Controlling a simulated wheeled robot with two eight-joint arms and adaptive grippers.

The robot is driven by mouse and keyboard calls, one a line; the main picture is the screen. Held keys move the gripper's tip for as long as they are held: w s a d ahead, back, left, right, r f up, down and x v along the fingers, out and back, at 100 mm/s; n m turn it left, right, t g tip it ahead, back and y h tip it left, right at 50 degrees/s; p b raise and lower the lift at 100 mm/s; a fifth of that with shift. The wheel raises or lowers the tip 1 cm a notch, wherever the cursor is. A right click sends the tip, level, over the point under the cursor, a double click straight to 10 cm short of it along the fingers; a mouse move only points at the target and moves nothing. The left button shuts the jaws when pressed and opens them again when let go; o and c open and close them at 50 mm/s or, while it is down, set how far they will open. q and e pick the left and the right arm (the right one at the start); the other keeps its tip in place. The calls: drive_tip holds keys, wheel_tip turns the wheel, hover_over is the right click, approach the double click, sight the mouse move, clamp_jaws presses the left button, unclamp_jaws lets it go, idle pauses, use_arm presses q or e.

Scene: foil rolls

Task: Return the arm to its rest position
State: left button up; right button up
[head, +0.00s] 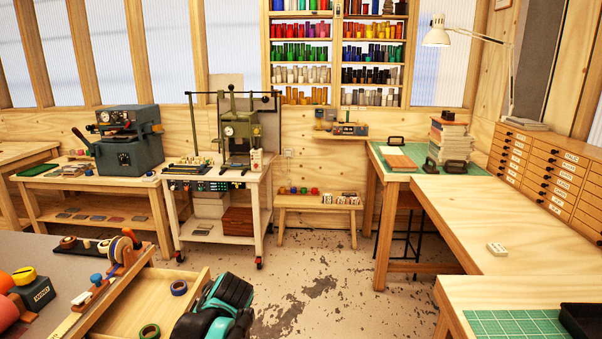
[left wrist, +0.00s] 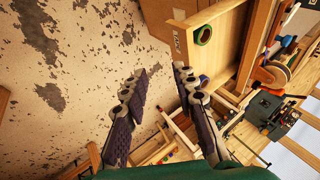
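My left gripper (left wrist: 162,74) shows in the left wrist view with its two dark ridged fingers apart and nothing between them. Beyond it are the worn concrete floor (left wrist: 65,60) and an open wooden drawer (left wrist: 220,62). A teal and black part of my arm (head: 222,305) rises at the bottom of the head view, beside the same drawer (head: 150,300); the gripper fingers cannot be made out there. My right gripper is in neither view.
A blue tape roll (head: 179,287) and a green tape roll (head: 149,331) lie in the drawer. A grey-topped bench (head: 50,262) is at the left. A wooden worktable (head: 510,230) with a green cutting mat (head: 515,323) is at the right. The floor between is clear.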

use_arm(q)
drive_tip(key=s+d+f+n+t+h, duration=0.1)
drive_tip(key=s+d+f+h, duration=0.1)
drive_tip(key=s, duration=0.6)
drive_tip(key=s+d+f+n+t+h, duration=0.1)
drive_tip(key=s+d+f+t+h, duration=0.1)
drive_tip(key=s, duration=0.7)
drive_tip(key=shift+d+f+h, duration=0.6)
drive_tip(key=shift+d+h, duration=0.2)
drive_tip(key=shift+d, duration=0.05)
idle(1.4)
